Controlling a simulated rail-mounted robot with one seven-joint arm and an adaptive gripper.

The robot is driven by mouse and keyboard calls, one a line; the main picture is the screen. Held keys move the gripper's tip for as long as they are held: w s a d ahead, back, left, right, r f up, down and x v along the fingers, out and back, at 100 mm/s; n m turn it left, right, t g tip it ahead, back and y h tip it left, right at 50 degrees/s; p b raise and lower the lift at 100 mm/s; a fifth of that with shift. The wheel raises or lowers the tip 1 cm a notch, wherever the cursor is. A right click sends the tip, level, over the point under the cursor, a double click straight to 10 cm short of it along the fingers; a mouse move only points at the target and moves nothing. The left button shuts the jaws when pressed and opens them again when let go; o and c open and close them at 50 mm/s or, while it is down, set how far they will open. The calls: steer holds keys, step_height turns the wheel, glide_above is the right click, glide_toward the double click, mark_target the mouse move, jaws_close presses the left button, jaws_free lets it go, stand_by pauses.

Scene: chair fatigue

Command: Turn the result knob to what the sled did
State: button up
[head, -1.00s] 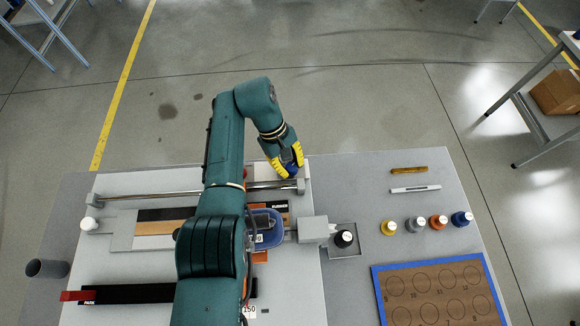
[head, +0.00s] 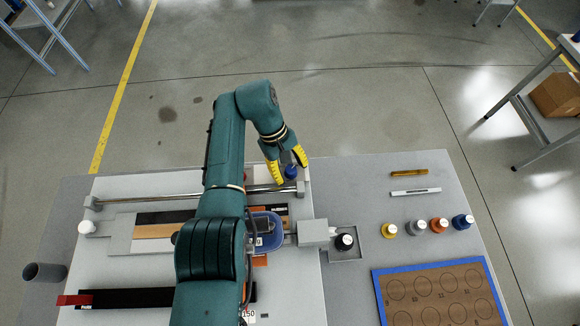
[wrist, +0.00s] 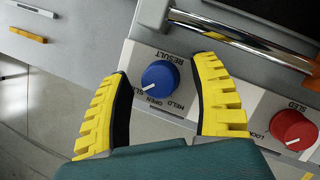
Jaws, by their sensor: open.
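The blue result knob (wrist: 160,76) sits on a white panel marked RESULT in the wrist view. Its white pointer faces lower left, towards a label starting with SL that is partly hidden by a finger. OPEN and HELD are the other labels. My gripper (wrist: 162,68) is open, with one yellow finger on each side of the knob and visible gaps between. In the head view my gripper (head: 291,174) is at the bench's far edge, by the blue knob (head: 291,172). A blue tray-like part (head: 276,241) shows beside my arm; I cannot tell if it is the sled.
A red knob (wrist: 293,128) marked SLED is right of the blue one. A metal rail (wrist: 235,38) runs close beyond the panel. Several weights with coloured tops, including a yellow one (head: 389,230), and a blue-edged board (head: 440,290) are on the right. My arm hides much of the rig.

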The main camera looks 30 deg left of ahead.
steer(key=v, duration=1.2)
